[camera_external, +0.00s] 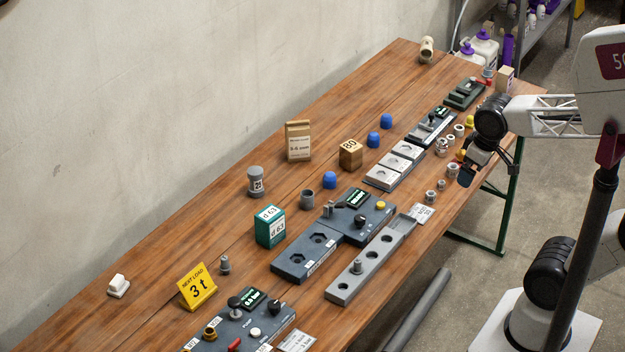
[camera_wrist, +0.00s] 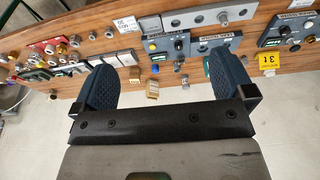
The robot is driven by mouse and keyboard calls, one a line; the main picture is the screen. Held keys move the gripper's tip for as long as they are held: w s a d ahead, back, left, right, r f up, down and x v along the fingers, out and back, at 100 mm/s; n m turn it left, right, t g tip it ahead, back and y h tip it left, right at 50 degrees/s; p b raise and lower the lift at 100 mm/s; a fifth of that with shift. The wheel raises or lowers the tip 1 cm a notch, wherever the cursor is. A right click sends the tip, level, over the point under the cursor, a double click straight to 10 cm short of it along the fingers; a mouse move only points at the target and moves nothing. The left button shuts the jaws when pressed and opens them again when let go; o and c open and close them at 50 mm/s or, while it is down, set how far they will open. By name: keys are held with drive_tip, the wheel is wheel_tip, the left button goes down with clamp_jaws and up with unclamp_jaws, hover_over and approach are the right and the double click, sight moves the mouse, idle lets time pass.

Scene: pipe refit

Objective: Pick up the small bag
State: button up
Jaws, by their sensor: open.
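A small upright tan paper bag (camera_external: 298,141) with a printed label stands on the wooden table toward its wall side, in the external view. My gripper (camera_external: 468,177) is at the right, over the table's front edge among small fittings, well apart from the bag. In the wrist view my gripper (camera_wrist: 163,85) is open, its two dark blue fingers wide apart with nothing held. A small tan object (camera_wrist: 152,89) shows between the fingers, far below; I cannot tell whether it is the bag or the wooden block.
On the table (camera_external: 130,248), a wooden block (camera_external: 351,154) marked 80, blue caps (camera_external: 330,180), a grey jar (camera_external: 256,182) and a teal box (camera_external: 270,226) stand near the bag. Dark control panels (camera_external: 362,217) lie toward the front. The wall side left of the bag is fairly clear.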

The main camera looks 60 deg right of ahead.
drive_tip(key=w+a+t+y, duration=0.2)
drive_tip(key=w+t, duration=0.2)
drive_tip(key=w, duration=1.9)
drive_tip(key=m+t+h, duration=0.4)
drive_tip(key=m+h, duration=0.3)
drive_tip(key=h, duration=0.1)
hover_over(300, 135)
drive_tip(key=s+a, duration=0.7)
wheel_tip(300, 135, down, 15)
drive_tip(key=w+d+f+h, duration=0.1)
drive_tip(key=f, duration=0.1)
drive_tip(key=w+d+f+m+h, duration=0.1)
drive_tip(key=f, duration=0.1)
drive_tip(key=w+d+f+h, duration=0.1)
drive_tip(key=f, duration=0.2)
drive_tip(key=shift+w+d+f+m+g, duration=0.1)
drive_tip(key=shift+w+d+m+g, duration=0.2)
drive_tip(key=shift+w+g, duration=0.1)
drive_tip(key=shift+d+f, duration=0.25)
drive_tip(key=shift+f, duration=0.3)
drive_tip(key=shift+w, duration=0.1)
